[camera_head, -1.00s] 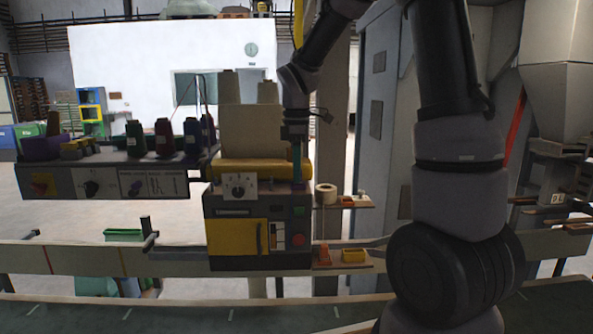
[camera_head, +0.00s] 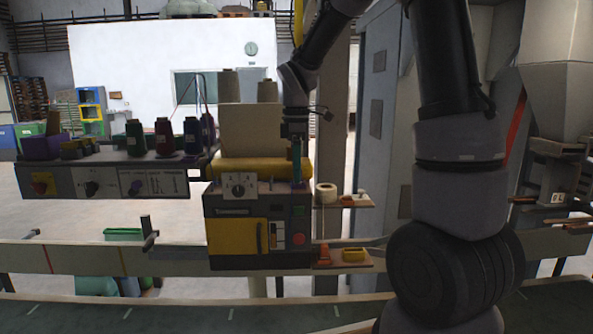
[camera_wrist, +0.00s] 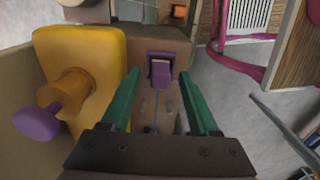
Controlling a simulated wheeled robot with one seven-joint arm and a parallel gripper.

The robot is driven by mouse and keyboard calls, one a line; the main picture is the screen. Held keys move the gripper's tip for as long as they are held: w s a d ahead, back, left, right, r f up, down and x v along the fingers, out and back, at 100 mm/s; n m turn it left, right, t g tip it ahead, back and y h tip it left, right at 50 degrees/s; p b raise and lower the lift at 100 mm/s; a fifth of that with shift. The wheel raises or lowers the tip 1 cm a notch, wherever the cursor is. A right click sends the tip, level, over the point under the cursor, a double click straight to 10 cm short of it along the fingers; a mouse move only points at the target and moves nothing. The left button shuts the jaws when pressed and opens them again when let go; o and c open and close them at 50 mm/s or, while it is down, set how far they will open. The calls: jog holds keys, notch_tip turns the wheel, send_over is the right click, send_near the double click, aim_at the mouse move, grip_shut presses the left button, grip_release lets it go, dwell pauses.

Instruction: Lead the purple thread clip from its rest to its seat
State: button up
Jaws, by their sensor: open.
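The purple thread clip (camera_wrist: 160,74) stands on the brown top of the machine, ahead of and between my fingertips in the wrist view. A thin purple thread runs from it back toward my palm. My gripper (camera_wrist: 160,82) has two green fingers, spread apart with the clip in the gap, touching neither side. In the head view my gripper (camera_head: 296,176) points down over the right end of the grey machine box (camera_head: 235,208). The clip is too small to make out there. I cannot tell which part is its seat.
A yellow block (camera_wrist: 85,55) with a purple knob (camera_wrist: 38,122) stands close left of my fingers. Right of the box are two small shelves, the upper with a white spool (camera_head: 326,193), the lower with a yellow tray (camera_head: 354,254). Thread cones (camera_head: 163,137) stand far left.

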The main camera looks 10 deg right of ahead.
notch_tip(320, 180, up, 10)
jog(key=s+d+r+m+t+y, duration=0.1)
jog(key=s+d+m+t, duration=0.2)
jog(key=s+m, duration=0.6)
jog(key=s+d+r+m+t+y, duration=0.1)
jog(key=s+d+m+t, duration=0.2)
jog(key=s+m, duration=0.6)
jog(key=shift+r+m+t, duration=0.25)
jog(key=shift+m+t, duration=0.35)
jog(key=shift+m, duration=0.4)
jog(key=shift+s, duration=0.1)
